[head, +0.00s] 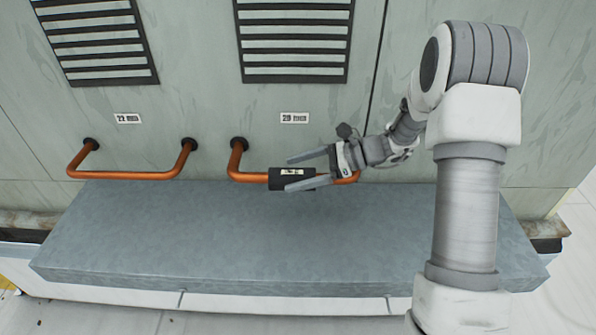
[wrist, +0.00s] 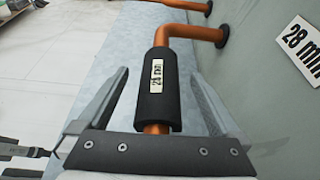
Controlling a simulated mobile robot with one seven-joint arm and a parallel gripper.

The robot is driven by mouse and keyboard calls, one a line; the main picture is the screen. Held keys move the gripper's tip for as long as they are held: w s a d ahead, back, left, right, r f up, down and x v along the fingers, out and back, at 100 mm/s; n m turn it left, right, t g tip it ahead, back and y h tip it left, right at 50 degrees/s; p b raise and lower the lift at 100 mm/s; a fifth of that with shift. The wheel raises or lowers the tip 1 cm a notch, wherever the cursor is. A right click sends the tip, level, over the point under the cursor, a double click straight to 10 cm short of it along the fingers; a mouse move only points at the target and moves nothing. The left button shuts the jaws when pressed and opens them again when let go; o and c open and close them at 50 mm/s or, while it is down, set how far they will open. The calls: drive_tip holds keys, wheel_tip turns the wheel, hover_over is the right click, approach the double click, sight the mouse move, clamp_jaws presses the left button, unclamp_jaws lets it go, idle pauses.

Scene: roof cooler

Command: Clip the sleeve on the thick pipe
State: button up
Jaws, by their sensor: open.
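The black sleeve (head: 292,180) sits around the right-hand, thicker copper pipe (head: 238,160) in the head view. In the wrist view the sleeve (wrist: 157,92) carries a pale size label, and the pipe (wrist: 193,31) shows beyond both of its ends. My gripper (head: 308,171) is open, with one finger on each side of the sleeve and gaps visible between. The fingers also show in the wrist view (wrist: 160,95), apart from the sleeve. Part of the pipe's right side is hidden behind my gripper.
A thinner copper pipe (head: 130,174) is on the left, under its own label (head: 128,118). A label (wrist: 300,45) reading 28 mm is on the wall above the thick pipe. A grey ledge (head: 200,240) runs below both pipes and is bare. Vents (head: 295,40) are above.

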drive_tip(key=v, duration=1.7)
drive_tip(key=shift+d, duration=0.2)
drive_tip(key=shift+r, duration=0.1)
drive_tip(key=s+a+r+n+h, duration=0.3)
drive_tip(key=s+n, duration=0.1)
drive_tip(key=s, duration=0.2)
drive_tip(key=s+a+r+n+h, duration=0.2)
drive_tip(key=s+r+n+h, duration=0.1)
drive_tip(key=s, duration=0.3)
drive_tip(key=s+d+r+n+t+h, duration=0.2)
drive_tip(key=s+n+t+h, duration=0.3)
drive_tip(key=s+n, duration=0.6)
drive_tip(key=s+h, duration=0.1)
drive_tip(key=h, duration=0.1)
drive_tip(key=shift+s+r+h, duration=0.2)
drive_tip(key=shift+r+h, duration=0.05)
drive_tip(key=shift+h, duration=0.05)
